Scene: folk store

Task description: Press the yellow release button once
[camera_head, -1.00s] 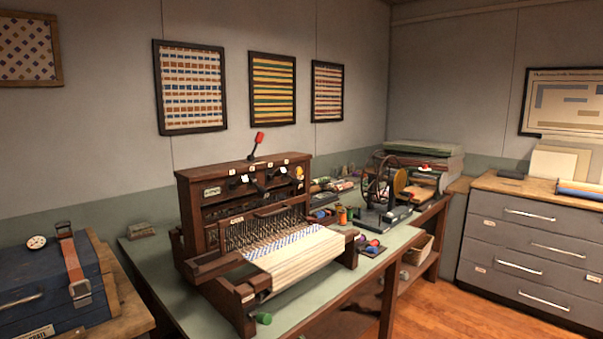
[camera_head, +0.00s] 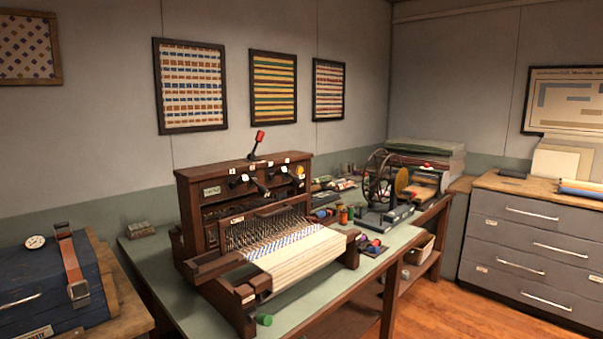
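A dark wooden table loom (camera_head: 190,213) with a striped woven cloth (camera_head: 300,258) stands on the green-topped table. A small yellow spot (camera_head: 300,170), which looks like the yellow button, is at the upper right of the loom's front panel. Several dark levers (camera_head: 260,187) and small white tags sit on the same panel. A red-knobbed lever (camera_head: 259,137) rises from the loom's top. Whether the button is pressed in is too small to tell. Neither of my grippers is in view.
The green table (camera_head: 150,262) also holds thread spools (camera_head: 346,214) and a wheeled winding device (camera_head: 378,185). A blue case (camera_head: 45,285) stands at the left, and a grey drawer cabinet (camera_head: 520,240) at the right. Wooden floor (camera_head: 440,305) is open between table and cabinet.

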